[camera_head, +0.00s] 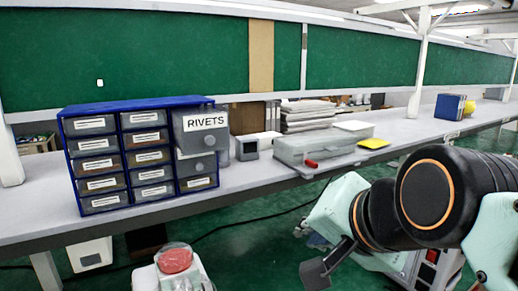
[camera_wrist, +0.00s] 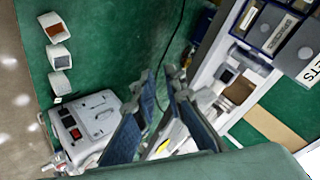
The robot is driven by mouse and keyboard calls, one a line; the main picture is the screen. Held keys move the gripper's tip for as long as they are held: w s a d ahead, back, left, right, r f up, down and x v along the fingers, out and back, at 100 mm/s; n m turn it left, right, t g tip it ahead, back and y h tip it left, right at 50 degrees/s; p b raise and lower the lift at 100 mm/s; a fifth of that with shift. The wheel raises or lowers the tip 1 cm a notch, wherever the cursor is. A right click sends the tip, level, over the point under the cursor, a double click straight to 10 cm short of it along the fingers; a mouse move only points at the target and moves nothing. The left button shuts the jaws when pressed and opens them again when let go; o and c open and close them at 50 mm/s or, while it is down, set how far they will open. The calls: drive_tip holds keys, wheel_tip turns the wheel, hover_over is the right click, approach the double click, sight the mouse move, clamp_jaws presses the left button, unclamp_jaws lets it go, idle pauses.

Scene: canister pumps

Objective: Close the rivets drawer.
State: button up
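The rivets drawer (camera_head: 203,141) is a grey drawer with a white RIVETS label and a round knob. It is pulled out from the upper right of a blue-framed drawer cabinet (camera_head: 140,103) on the bench. In the wrist view part of the drawer (camera_wrist: 300,62) shows at the right edge, its label cut off. My gripper (camera_wrist: 161,82) has two dark fingers with a gap between them and nothing held. In the head view a dark finger shows low, right of the drawer and well apart from it; the rest is partly hidden by my arm.
Right of the cabinet on the bench (camera_head: 250,183) are a small grey box (camera_head: 247,149), paper stacks (camera_head: 303,116) and a clear case (camera_head: 315,148). The other cabinet drawers look shut. A white machine (camera_head: 173,272) stands below the bench front. Open air lies between my arm and the drawer.

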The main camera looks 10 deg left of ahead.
drive_tip(key=a+r+m+y, duration=0.1)
drive_tip(key=a+r+m, duration=0.1)
drive_tip(key=a+r, duration=0.1)
drive_tip(key=a+r+m+t+y+b, duration=0.1)
drive_tip(key=a+r+m+y, duration=0.1)
drive_tip(key=a+r, duration=0.2)
drive_tip(key=a+r+m+t+y, duration=0.1)
drive_tip(key=a+r+y, duration=0.1)
drive_tip(key=r, duration=0.5)
drive_tip(key=shift+w+a+r+m+b, duration=0.1)
drive_tip(key=shift+w+a+m+b, duration=0.25)
drive_tip(key=shift+a, duration=0.4)
clamp_jaws()
drive_tip(key=p, duration=0.3)
approach(212, 143)
drive_tip(key=x, duration=0.5)
drive_tip(key=shift+s+a+f, duration=0.2)
drive_tip(key=shift+f, duration=0.1)
drive_tip(key=shift+w+a, duration=0.4)
drive_tip(key=shift+w, duration=0.25)
